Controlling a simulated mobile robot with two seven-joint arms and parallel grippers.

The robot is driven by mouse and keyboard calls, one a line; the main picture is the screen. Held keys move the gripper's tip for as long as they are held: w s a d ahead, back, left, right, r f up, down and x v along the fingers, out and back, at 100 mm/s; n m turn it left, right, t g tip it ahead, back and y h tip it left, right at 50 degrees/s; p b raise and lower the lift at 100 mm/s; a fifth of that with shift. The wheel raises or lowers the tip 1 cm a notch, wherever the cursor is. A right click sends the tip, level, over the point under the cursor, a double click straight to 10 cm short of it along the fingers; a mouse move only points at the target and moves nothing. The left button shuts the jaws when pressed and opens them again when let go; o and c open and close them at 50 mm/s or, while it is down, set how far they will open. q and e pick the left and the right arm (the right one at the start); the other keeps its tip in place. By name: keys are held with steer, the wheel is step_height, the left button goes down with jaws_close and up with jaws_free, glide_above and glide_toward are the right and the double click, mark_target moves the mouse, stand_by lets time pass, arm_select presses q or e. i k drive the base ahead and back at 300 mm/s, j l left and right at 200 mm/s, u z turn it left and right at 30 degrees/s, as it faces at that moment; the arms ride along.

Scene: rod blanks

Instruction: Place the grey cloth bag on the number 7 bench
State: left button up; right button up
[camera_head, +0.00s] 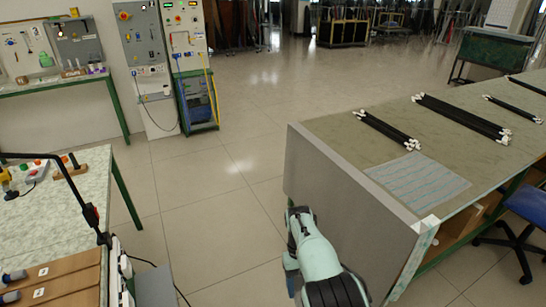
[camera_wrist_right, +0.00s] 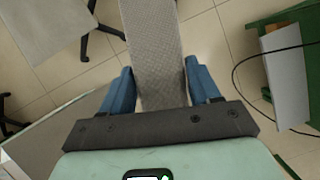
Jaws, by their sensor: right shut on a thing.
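In the right wrist view a grey, woven-looking strip, seemingly the grey cloth bag (camera_wrist_right: 153,50), runs up between the two blue fingers of my right gripper (camera_wrist_right: 161,88). The gripper is shut on it, and the floor shows around it. No number 7 is readable on this bench or any other, so I cannot tell which bench is number 7. My left gripper is not in view.
Bundles of black rods (camera_head: 387,130) with white ends lie on the long bench. A patterned sheet (camera_head: 418,182) lies near its front corner. A blue chair (camera_head: 525,205) stands at right. A cluttered table (camera_head: 60,215) is at left. Open floor lies between.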

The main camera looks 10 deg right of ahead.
mark_target(363, 150)
steer(key=i+j+z, duration=0.15)
steer(key=i+z, duration=0.35)
steer(key=i, duration=0.85)
steer(key=i+z, duration=0.35)
steer(key=i, duration=1)
